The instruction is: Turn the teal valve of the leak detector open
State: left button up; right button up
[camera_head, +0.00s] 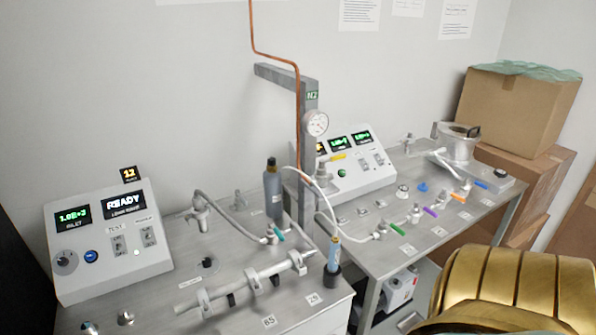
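The leak detector (108,240) is a light grey sloped console at the left, on a metal-topped bench. Its screens show a green INLET reading and READY over LEAK RATE. A small teal valve handle (279,234) sits on a metal fitting in the middle of the same bench, in front of a dark grey bottle (272,190). A grey hose runs from this fitting towards an elbow pipe (200,213) beside the console. The handle is too small to tell its turn position surely. Neither of my grippers is in view, and nothing touches the handle.
A grey post with a gauge (316,123) rises behind. The right bench (440,226) carries several coloured handles. Cardboard boxes (518,113) stand far right.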

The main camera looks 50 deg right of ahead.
aim_at(270, 222)
jog(key=z, duration=1.45)
